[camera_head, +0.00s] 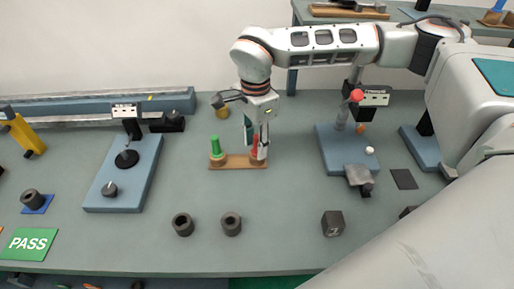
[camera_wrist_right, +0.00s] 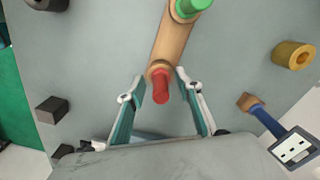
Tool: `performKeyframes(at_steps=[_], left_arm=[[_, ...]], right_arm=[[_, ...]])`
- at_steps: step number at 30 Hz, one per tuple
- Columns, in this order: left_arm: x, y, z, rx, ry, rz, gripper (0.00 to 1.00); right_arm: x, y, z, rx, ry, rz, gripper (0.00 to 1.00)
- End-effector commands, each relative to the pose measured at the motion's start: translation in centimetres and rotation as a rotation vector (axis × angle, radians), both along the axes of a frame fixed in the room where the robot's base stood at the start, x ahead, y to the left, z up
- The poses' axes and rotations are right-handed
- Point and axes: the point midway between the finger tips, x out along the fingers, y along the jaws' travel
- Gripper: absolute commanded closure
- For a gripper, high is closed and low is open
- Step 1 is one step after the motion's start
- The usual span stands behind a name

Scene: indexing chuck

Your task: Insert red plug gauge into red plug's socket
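The red plug gauge (camera_head: 255,144) stands at the right end of a wooden stand (camera_head: 236,162), partly hidden by my right gripper (camera_head: 258,150). A green plug gauge (camera_head: 216,147) stands at the left end. In the right wrist view, the red plug (camera_wrist_right: 161,90) rises from a round wooden collar, its socket (camera_wrist_right: 156,68), at the end of the stand (camera_wrist_right: 172,42). My right gripper (camera_wrist_right: 160,76) is open there, with a finger on each side of the red plug and gaps between. How deep the plug sits is hidden. My left gripper is out of view.
Two dark hollow cylinders (camera_head: 183,225) (camera_head: 231,223) and a dark cube (camera_head: 332,223) lie in front of the stand. A blue fixture (camera_head: 124,175) stands left, another (camera_head: 346,150) right. A yellow ring (camera_head: 222,112) lies behind. The bench is clear close around the stand.

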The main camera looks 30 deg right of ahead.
Motion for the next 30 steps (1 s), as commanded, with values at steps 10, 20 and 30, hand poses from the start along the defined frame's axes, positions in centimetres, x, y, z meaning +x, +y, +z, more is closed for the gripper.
performKeyframes(at_steps=[10,20,30], left_arm=[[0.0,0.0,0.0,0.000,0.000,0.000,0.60],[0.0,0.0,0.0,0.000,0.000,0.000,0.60],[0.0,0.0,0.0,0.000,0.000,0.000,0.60]], right_arm=[[0.1,0.0,4.3,0.000,-0.005,-0.001,0.65],[0.1,0.0,10.4,0.000,-0.004,-0.001,0.65],[0.0,0.0,12.1,0.000,0.000,0.001,0.65]])
